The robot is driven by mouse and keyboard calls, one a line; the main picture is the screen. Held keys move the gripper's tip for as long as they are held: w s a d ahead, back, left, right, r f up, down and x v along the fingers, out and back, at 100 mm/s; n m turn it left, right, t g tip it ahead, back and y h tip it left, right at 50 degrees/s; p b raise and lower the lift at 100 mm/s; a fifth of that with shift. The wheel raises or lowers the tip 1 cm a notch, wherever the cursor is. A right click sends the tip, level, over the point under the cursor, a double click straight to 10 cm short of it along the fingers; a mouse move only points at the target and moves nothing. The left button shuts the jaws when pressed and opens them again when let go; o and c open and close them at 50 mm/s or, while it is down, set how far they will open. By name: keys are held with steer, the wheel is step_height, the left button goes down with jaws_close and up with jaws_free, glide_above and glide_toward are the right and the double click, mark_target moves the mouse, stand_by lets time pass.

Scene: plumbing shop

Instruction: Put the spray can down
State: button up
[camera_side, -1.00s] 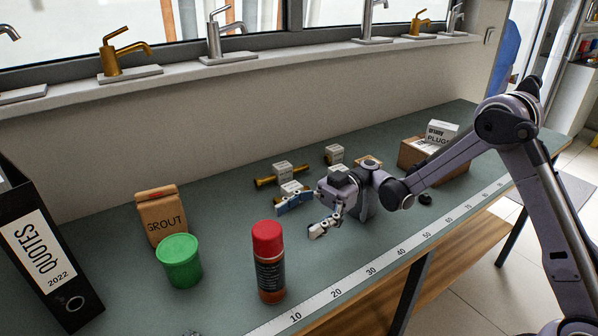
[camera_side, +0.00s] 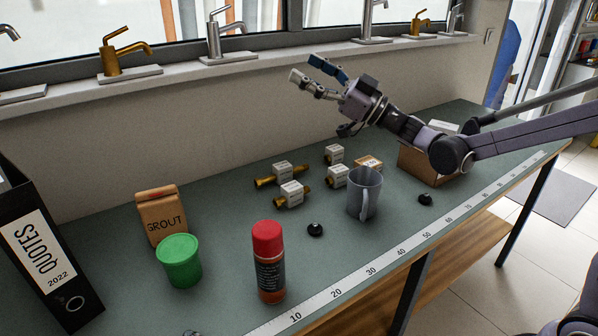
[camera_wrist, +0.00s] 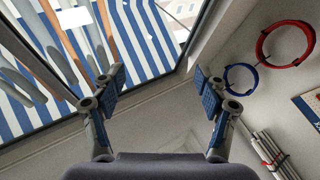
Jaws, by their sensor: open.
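The spray can (camera_side: 269,264), with a red cap and a dark label, stands upright on the green bench top near the front measuring strip. Nothing touches it. My gripper (camera_side: 313,75) is open and empty, raised well above the bench, up and to the right of the can, with its fingers pointing up and left toward the window. In the wrist view my gripper (camera_wrist: 156,85) shows its two fingers spread apart with nothing between them. The can is not in the wrist view.
A green tub (camera_side: 180,262) and a grout bag (camera_side: 162,217) stand left of the can. A grey mug (camera_side: 364,194), small boxed brass fittings (camera_side: 291,195) and black knobs (camera_side: 315,230) lie to the right. A binder (camera_side: 45,250) stands far left.

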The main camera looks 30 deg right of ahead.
steer(key=s+d+f+m+g+h, duration=0.1)
steer(key=s+d+f+m+h, duration=0.2)
steer(key=d+m+h, duration=0.3)
steer(key=s+d+f+m+h, duration=0.3)
steer(key=d+m+h, duration=0.15)
steer(key=h, duration=0.45)
steer(key=s+a+f+n+g+y, duration=0.1)
steer(key=s+a+f+g, duration=0.1)
steer(key=s+f+g, duration=0.8)
steer(key=s+f, duration=0.8)
steer(key=s, duration=0.2)
steer(key=shift+a+f+g, duration=0.25)
steer(key=shift+f+g, duration=0.05)
steer(key=shift+f, duration=0.05)
